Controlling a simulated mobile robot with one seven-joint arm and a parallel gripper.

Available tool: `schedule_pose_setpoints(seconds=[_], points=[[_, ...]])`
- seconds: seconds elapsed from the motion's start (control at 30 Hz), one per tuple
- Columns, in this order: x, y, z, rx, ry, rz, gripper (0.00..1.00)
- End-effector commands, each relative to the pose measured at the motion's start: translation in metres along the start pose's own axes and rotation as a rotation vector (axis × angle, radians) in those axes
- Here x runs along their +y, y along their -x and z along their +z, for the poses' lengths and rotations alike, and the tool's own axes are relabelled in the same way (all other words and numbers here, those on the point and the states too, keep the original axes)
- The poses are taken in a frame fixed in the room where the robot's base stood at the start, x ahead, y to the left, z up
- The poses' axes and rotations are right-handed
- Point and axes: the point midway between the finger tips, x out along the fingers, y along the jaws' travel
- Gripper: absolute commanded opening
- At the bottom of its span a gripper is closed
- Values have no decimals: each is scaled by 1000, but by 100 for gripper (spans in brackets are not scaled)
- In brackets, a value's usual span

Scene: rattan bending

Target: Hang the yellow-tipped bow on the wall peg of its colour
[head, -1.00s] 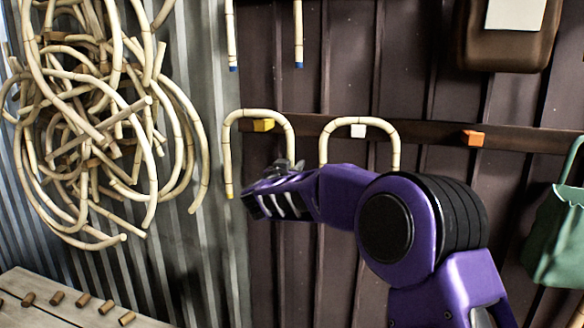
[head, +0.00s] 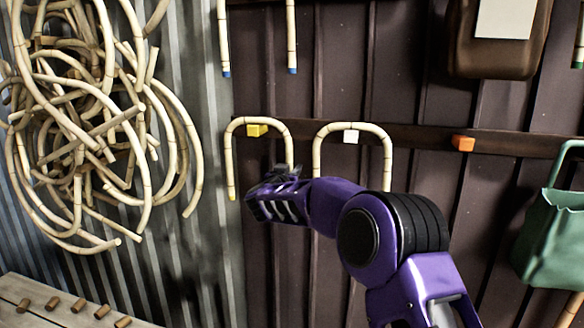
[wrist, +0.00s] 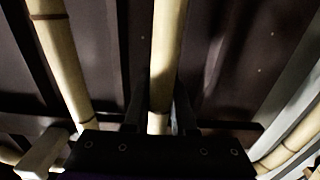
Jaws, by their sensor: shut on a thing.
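The yellow-tipped bow (head: 231,160) is an upside-down U of pale jointed rattan, with a yellow tip on its left leg. Its arch passes just above the yellow peg (head: 257,130) on the wall rail, with the peg showing between the legs. I cannot tell whether arch and peg touch. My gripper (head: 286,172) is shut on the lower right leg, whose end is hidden. In the wrist view, the held leg (wrist: 166,60) runs up from between the fingers (wrist: 158,118).
A similar bow (head: 388,160) hangs on the white peg (head: 351,137), close right of my gripper. An orange peg (head: 463,143) is bare. A green bag (head: 550,235) hangs at right. Tangled rattan (head: 85,130) hangs at left above a bench (head: 60,312). Blue-tipped legs (head: 291,40) hang above.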

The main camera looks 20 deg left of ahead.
Motion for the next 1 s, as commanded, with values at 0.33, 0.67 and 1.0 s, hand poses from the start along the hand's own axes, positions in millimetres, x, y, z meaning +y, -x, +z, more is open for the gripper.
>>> schedule_pose_setpoints(seconds=[0.33, 0.67, 1.0], points=[[0, 0, 0, 1, -1, 0, 0], [0, 0, 0, 1, -1, 0, 60], [-1, 7, 0, 0, 0, -1, 60]])
